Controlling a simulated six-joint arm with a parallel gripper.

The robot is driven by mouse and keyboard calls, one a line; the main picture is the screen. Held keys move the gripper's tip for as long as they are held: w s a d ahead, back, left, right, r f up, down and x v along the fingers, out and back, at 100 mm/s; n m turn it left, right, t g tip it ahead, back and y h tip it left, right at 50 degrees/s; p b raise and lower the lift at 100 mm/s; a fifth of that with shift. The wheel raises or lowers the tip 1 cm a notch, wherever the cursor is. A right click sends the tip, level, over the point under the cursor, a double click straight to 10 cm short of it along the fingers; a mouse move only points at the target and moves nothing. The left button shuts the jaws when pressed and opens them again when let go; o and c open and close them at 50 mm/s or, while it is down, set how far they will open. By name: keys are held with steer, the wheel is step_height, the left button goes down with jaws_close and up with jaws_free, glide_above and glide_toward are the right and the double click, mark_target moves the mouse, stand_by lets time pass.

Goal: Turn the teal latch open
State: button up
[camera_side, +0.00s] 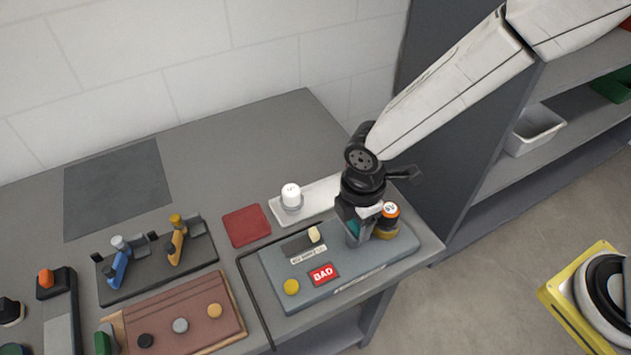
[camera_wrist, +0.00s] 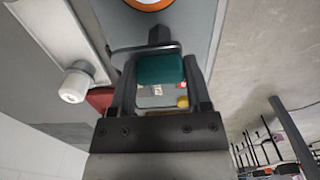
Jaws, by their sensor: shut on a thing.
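The teal latch (camera_wrist: 160,69) shows in the wrist view as a rounded teal block between my two fingers. In the side view only a bit of teal (camera_side: 353,228) shows beside my fingers, and the rest is hidden. My gripper (camera_side: 360,229) points down over the right part of the blue-grey panel (camera_side: 277,262). In the wrist view my gripper (camera_wrist: 161,78) is shut on the teal latch, one finger on each side. How far the latch is turned cannot be told.
An orange-and-black knob (camera_side: 390,211) stands close to the right of my gripper. A white tray (camera_side: 322,195) with a white knob (camera_side: 291,194) lies behind.

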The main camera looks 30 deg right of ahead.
steer(key=o, duration=1.3)
steer(key=shift+r, duration=0.1)
steer(key=shift+r, duration=3.8)
steer(key=s+d+m+t, duration=0.1)
steer(key=d+m, duration=0.5)
steer(key=d, duration=0.1)
steer(key=s+d+m, duration=0.2)
steer(key=d+m, duration=0.4)
steer(key=d, duration=0.2)
steer(key=s+d+m+t, duration=0.1)
steer(key=s+d+m, duration=0.1)
steer(key=d+m, duration=0.4)
steer(key=shift+d+t, duration=0.3)
steer(key=shift+d, duration=0.65)
